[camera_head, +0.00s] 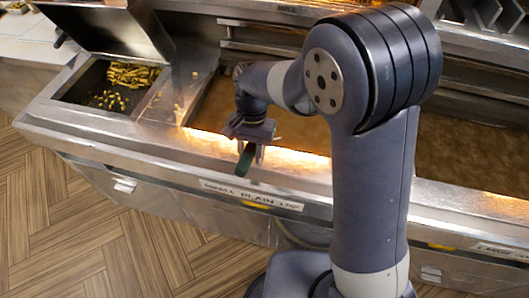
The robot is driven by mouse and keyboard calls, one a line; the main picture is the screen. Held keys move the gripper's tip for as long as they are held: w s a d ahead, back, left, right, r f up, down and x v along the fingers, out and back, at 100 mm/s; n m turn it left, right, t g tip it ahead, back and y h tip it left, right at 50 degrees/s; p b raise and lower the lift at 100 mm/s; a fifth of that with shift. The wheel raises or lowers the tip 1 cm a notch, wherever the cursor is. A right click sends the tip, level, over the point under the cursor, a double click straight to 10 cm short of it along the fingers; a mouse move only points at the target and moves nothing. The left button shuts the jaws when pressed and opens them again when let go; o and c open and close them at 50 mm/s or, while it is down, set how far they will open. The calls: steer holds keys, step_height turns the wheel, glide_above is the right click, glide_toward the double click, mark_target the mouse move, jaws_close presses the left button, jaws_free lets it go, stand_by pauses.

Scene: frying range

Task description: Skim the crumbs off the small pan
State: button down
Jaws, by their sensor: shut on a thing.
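My gripper (250,150) is shut on a dark green handle (244,162) that points down over the front ledge. The far end of the held tool is not clear in this view. Behind the gripper lies a pan of brown oil (215,105), above a front label (252,195) that seems to begin with "SMALL". My arm hides much of this pan. I cannot make out crumbs on its oil.
At left, an open-lidded well (75,97) holds yellow-green fried pieces (130,75) and small bits. A few bits lie on the steel (180,107) beside it. More brown oil (465,150) shows right of my arm, near a "LARGE" label (503,251). Wooden floor (75,230) is clear at lower left.

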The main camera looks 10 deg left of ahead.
steer(key=w+a+p, duration=0.1)
steer(key=a+p, duration=0.2)
steer(key=a, duration=1.4)
step_height(320, 180, up, 14)
steer(key=shift+w+d, duration=0.15)
steer(key=shift+d, duration=0.15)
stand_by(0.5)
stand_by(0.7)
